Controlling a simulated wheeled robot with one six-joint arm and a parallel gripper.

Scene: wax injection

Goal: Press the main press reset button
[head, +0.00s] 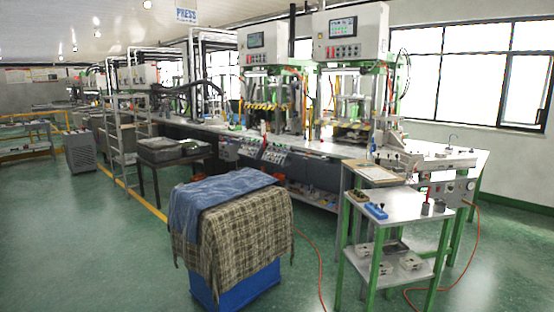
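Two presses stand on the long bench. The nearer press (375,22) has a white cabinet with a screen and a row of small buttons (345,51), some red. The farther press (276,36) has a similar cabinet and button row (256,58). Control boxes with buttons (272,153) also sit along the front of the bench below the presses. The buttons are too small to read, so I cannot tell which one is the main press reset button. My gripper is not in view.
A blue bin (240,287) draped with cloths stands in the near middle. A green-legged cart (400,203) with tools stands at the right, with an orange hose (313,249) on the floor. A table with grey tubs (172,150) stands farther left. Green floor (90,240) is clear at left.

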